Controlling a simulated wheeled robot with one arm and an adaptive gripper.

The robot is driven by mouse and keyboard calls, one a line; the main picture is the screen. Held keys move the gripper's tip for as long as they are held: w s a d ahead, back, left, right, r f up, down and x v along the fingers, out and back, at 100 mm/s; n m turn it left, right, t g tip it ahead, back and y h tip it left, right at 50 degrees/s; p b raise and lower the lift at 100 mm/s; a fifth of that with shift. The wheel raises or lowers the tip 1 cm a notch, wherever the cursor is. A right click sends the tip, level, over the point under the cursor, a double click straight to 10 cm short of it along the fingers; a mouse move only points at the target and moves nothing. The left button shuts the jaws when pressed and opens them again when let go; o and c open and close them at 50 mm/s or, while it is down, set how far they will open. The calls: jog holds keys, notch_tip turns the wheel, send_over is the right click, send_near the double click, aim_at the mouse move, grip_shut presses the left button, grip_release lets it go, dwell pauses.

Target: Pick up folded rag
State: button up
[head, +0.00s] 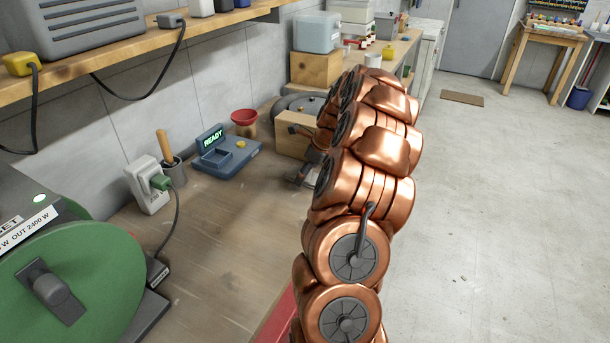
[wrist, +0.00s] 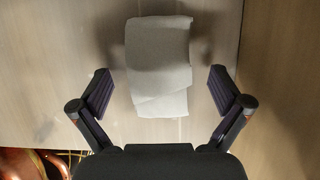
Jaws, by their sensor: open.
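The folded rag (wrist: 158,60) is pale grey-white and lies on a light wooden surface in the wrist view. Its lower folds are slightly offset from each other. My gripper (wrist: 160,80) is open, with one dark finger on each side of the rag's lower part and a visible gap on both sides. Nothing is held. In the head view, part of my gripper (head: 303,174) shows over the bench behind my copper-coloured arm. I cannot make out the rag in that view.
On the workbench (head: 215,235), a wooden block (head: 293,137) stands near my gripper. A blue READY device (head: 226,152), a red cup-shaped item (head: 244,118) and a white socket box (head: 148,184) stand left of it. A green reel (head: 75,285) fills the lower left.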

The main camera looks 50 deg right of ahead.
aim_at(310, 178)
jog(key=shift+c, duration=0.2)
jog(key=c, duration=1.1)
jog(key=shift+r+b, duration=0.6)
jog(key=shift+r, duration=1)
jog(key=shift+s+a+r, duration=0.15)
jog(key=shift+s+a, duration=0.05)
jog(key=shift+s, duration=0.35)
jog(key=shift+s+a+r, duration=0.1)
jog(key=shift+s+a, duration=0.1)
jog(key=shift+s, duration=0.35)
jog(key=s+a+r+b, duration=0.1)
jog(key=s+a+b, duration=0.2)
jog(key=s, duration=0.9)
jog(key=shift+s+a+r, duration=0.15)
jog(key=shift+s+a, duration=0.25)
jog(key=shift+a, duration=0.65)
